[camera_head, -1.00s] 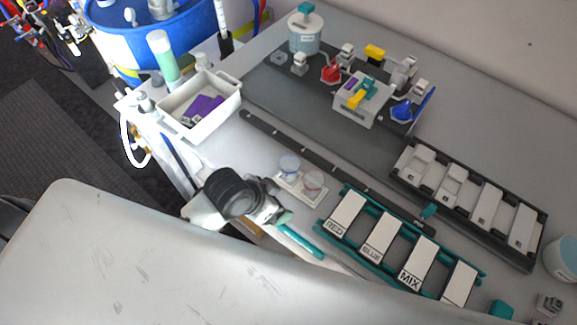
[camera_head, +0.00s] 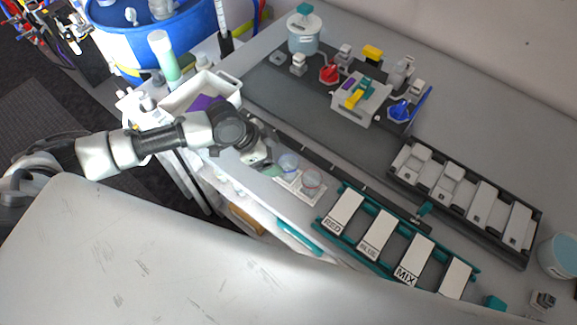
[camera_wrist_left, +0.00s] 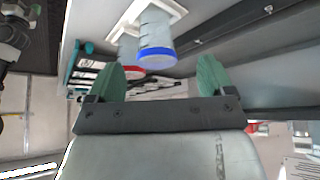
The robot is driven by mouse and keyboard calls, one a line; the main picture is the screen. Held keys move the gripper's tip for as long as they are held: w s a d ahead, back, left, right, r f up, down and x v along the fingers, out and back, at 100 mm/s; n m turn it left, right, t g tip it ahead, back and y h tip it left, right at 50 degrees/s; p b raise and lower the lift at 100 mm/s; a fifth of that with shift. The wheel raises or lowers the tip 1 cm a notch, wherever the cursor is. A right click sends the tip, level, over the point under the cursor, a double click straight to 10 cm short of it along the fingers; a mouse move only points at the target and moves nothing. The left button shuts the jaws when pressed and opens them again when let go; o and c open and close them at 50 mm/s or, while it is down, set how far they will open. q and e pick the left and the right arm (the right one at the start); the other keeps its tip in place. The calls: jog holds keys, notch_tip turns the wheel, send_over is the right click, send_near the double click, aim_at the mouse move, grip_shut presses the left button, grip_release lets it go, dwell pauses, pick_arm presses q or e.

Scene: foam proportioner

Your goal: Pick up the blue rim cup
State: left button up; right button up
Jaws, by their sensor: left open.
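The blue rim cup (camera_head: 288,162) is a clear cup in a white holder (camera_head: 283,184). The red rim cup (camera_head: 312,181) stands beside it in the same holder. My left gripper (camera_head: 271,168) is at the left side of the blue rim cup, just short of it in the head view. In the left wrist view, the blue rim cup (camera_wrist_left: 156,35) shows beyond the gap between the open green fingertips (camera_wrist_left: 162,76). The gap is empty. The red rim cup (camera_wrist_left: 128,48) is partly hidden behind the blue one there. My right gripper is not in view.
A teal rack (camera_head: 326,222) with RED, BLUE and MIX plates is right of the cups. A dark rail (camera_head: 318,160) runs behind them. A white bin (camera_head: 226,91) with purple items stands to the left. The table's front edge is close to the holder.

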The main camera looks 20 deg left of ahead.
aim_at(289, 167)
pick_arm(q)
jog(key=shift+x, duration=1)
jog(key=p+x, duration=0.1)
jog(key=x, duration=0.2)
jog(key=p+x, duration=0.1)
jog(key=shift+s+d+f+p, duration=0.2)
jog(key=shift+d+f+p, duration=0.05)
jog(key=shift+d+p, duration=0.1)
jog(key=shift+w+d+f, duration=0.1)
jog(key=shift+f, duration=0.25)
jog(key=c, duration=1)
